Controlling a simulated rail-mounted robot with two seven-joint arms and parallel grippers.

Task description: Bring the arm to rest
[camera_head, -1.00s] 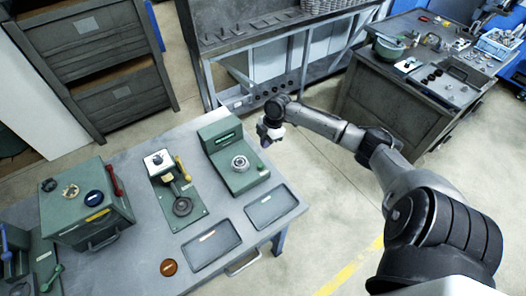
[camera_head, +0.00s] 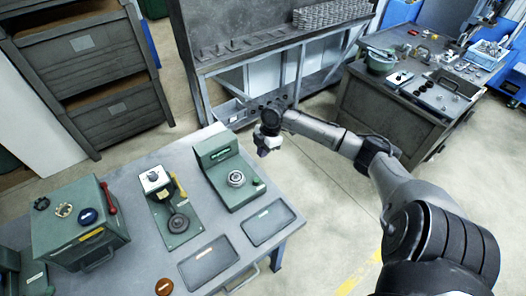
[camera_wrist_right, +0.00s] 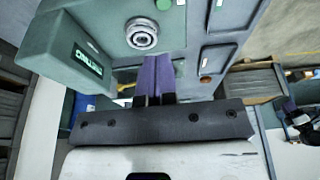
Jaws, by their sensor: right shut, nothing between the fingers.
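My right arm reaches in from the lower right of the head view. Its gripper (camera_head: 264,150) points down past the far right corner of the workbench (camera_head: 215,270), beside the green machine (camera_head: 226,172). In the right wrist view the purple fingers (camera_wrist_right: 157,70) are together with nothing between them. The green machine (camera_wrist_right: 62,55) shows there with its lit display and a metal ring (camera_wrist_right: 142,34) on it. The ring also sits on the machine in the head view (camera_head: 236,178). My left gripper is not in view.
Two dark trays, one at the bench's right front (camera_head: 268,222) and one nearer (camera_head: 208,262), lie on the bench. A green stand with a lever (camera_head: 160,190) and a green box (camera_head: 80,225) stand to the left. A cluttered second bench (camera_head: 400,120) is at the right. Open floor lies between the benches.

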